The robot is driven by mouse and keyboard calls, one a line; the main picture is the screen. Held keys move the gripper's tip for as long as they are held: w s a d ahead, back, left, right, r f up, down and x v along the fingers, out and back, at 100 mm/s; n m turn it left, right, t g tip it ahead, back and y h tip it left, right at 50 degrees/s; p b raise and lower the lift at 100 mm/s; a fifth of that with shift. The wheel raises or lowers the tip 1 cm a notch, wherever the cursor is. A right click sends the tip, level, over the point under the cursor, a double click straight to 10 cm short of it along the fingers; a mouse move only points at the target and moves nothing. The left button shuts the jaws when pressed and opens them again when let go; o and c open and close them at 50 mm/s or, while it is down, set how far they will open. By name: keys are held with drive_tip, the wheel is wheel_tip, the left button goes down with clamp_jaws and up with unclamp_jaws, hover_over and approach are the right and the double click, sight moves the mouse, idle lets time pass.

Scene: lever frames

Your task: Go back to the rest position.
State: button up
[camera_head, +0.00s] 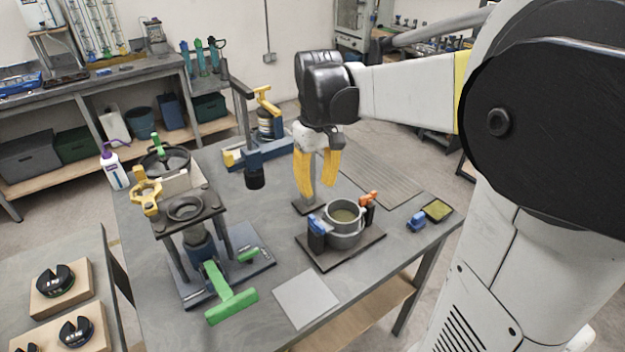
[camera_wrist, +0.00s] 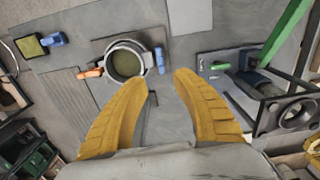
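My gripper (camera_head: 318,168) hangs from my arm above the middle of the grey table (camera_head: 290,257), fingers pointing down. In the wrist view its two yellow fingers (camera_wrist: 160,88) stand apart with nothing between them. In the head view the fingers are behind a round grey pot (camera_head: 344,226) with blue and orange clamps on a dark base plate. The pot also shows in the wrist view (camera_wrist: 126,62), ahead of the fingertips and a little left. A grey post stands on a small dark base (camera_head: 306,205) by the fingers; whether they touch it I cannot tell.
A press stand with a green lever (camera_head: 230,297) stands at the table's front left. A blue and yellow lever stand (camera_head: 252,150) is at the back. A blue block (camera_head: 416,222) and a green-topped tray (camera_head: 437,210) lie right. A flat grey plate (camera_head: 306,299) lies in front.

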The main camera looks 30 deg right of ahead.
drive_tip(key=shift+r, duration=0.25)
drive_tip(key=shift+a, duration=0.1)
drive_tip(key=s+a+f+t, duration=0.1)
drive_tip(key=s+a+t, duration=0.6)
drive_tip(key=s+a, duration=0.3)
drive_tip(key=shift+s+a+m, duration=0.3)
drive_tip(key=shift+s+a, duration=0.1)
drive_tip(key=shift+a, duration=1.15)
drive_tip(key=shift+f, duration=0.1)
